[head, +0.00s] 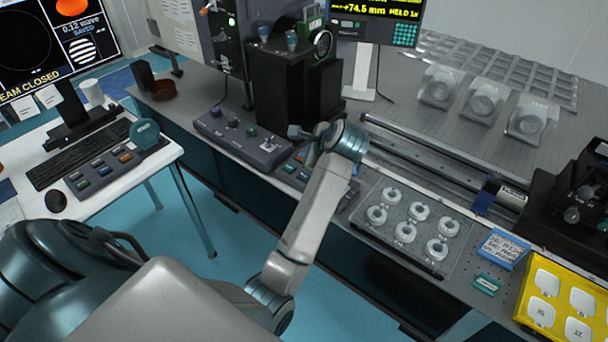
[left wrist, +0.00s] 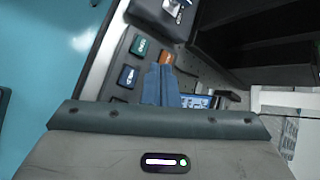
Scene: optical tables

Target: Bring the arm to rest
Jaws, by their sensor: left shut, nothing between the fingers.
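My left arm rises from the bottom of the head view to a teal wrist at the front edge of the optical table (head: 400,112). My left gripper (head: 297,131) points left there, over the control boxes in front of the black instrument. In the left wrist view the blue-grey fingers (left wrist: 163,86) are together, with nothing between them. They are above a panel with green, blue and orange buttons; whether they touch it I cannot tell. My right gripper is not in view.
A grey control box (head: 240,138) and a black instrument (head: 285,85) stand close to the left gripper. A clear tray of white rings (head: 389,238) and a yellow tray (head: 568,274) lie to the right. A white desk (head: 150,158) stands at left, with open floor between.

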